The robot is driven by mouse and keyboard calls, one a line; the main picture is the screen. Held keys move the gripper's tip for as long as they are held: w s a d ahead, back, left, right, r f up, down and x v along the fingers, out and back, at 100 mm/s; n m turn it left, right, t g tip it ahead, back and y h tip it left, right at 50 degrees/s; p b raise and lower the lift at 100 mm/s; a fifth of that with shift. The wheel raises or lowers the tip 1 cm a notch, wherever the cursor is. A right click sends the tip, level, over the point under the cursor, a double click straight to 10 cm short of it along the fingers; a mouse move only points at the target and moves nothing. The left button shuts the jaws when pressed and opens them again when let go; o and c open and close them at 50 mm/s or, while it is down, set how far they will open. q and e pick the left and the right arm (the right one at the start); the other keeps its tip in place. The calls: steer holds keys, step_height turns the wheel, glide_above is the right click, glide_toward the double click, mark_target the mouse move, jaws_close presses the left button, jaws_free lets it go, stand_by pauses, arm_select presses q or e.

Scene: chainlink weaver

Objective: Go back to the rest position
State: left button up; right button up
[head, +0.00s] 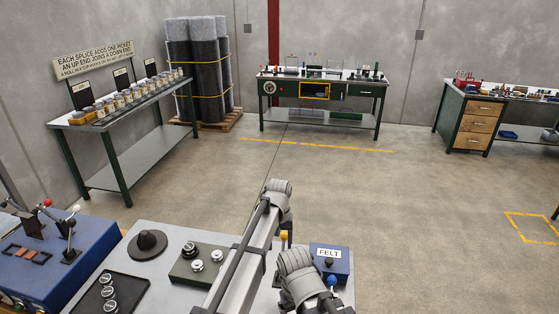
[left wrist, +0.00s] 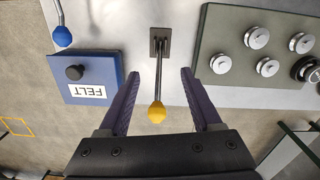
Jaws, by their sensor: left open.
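My left gripper (left wrist: 158,76) is open in the left wrist view, with its two dark fingers spread apart. Between them in that picture is a lever with a yellow knob (left wrist: 156,112); I cannot tell how far below the fingers it is. No object is held. In the head view my grey left arm crosses the near bench, and its fingers cannot be made out. The yellow knob (head: 284,236) shows just beside the arm there. My right gripper is not in view.
The near bench (head: 180,236) carries a blue FELT box (head: 330,262), a blue-knobbed lever (left wrist: 62,36), a green plate with metal pieces (left wrist: 235,40), a black cone (head: 147,243) and a black tray (head: 90,296). Workbenches stand farther back. The floor between is clear.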

arm_select(q)
steer(key=s+a+f+m+b, duration=0.1)
steer(key=s+a+f+b, duration=0.1)
steer(key=s, duration=0.6)
steer(key=s+a+f+m+y+b, duration=0.1)
steer(key=s+a+f+b, duration=0.1)
steer(key=s, duration=0.7)
steer(key=s+a+f+m+b, duration=0.1)
steer(key=s+a+f+b, duration=0.1)
steer(key=s+f, duration=0.3)
steer(key=shift+s+a+f+b, duration=0.15)
steer(key=shift+s+b, duration=0.3)
steer(key=shift+s, duration=0.5)
steer(key=shift+s+a+r+b, duration=0.1)
steer(key=shift+s+a+b, duration=0.25)
steer(key=shift+s, duration=0.6)
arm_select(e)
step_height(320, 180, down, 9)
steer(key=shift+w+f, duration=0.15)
arm_select(q)
steer(key=shift+s, duration=0.2)
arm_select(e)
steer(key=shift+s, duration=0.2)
arm_select(q)
steer(key=shift+w, duration=0.1)
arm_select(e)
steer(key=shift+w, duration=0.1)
